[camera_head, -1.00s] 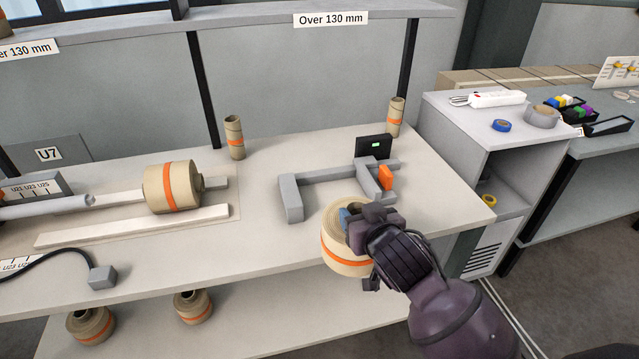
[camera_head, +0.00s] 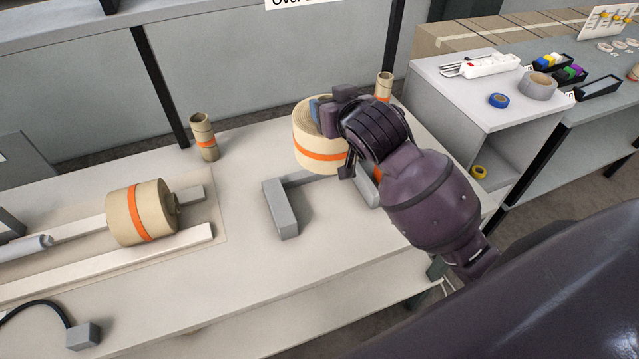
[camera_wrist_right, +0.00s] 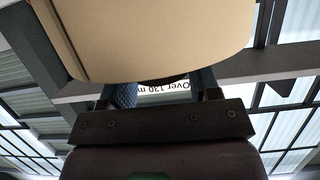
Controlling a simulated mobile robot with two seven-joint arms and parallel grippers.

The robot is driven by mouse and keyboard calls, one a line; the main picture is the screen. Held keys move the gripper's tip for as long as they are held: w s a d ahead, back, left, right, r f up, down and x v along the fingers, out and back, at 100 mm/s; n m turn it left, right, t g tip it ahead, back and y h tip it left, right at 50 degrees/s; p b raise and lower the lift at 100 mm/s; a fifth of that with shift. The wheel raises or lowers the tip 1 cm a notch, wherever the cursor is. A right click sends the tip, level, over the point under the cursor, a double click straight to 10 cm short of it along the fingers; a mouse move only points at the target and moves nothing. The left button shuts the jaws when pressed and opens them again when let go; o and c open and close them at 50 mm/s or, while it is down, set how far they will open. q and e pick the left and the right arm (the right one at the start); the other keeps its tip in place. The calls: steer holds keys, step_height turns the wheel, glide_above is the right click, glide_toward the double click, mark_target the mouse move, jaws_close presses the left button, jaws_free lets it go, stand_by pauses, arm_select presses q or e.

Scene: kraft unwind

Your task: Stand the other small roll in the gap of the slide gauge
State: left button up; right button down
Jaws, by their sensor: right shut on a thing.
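My right gripper (camera_head: 328,118) is shut on a tan roll (camera_head: 318,155) with an orange band and holds it upright at the back of the bench. The roll also fills the top of the right wrist view (camera_wrist_right: 160,35). In the head view it covers much of the grey slide gauge, including its display. The gauge's left jaw (camera_head: 281,208) is visible in front of the roll. A bit of the gauge's orange part (camera_head: 377,174) shows beside my arm. I cannot tell how high the roll is above the gauge. My left gripper is not in view.
A banded roll (camera_head: 135,214) sits on a bar at left. A cabinet (camera_head: 470,85) with tape rolls stands at right. The front middle bench is clear.

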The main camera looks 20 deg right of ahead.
step_height(320, 180, down, 19)
steer(key=shift+r, duration=0.2)
stand_by(0.6)
steer(key=shift+f, duration=0.15)
steer(key=shift+c, duration=1.7)
jaws_free()
steer(key=shift+s+f, duration=0.1)
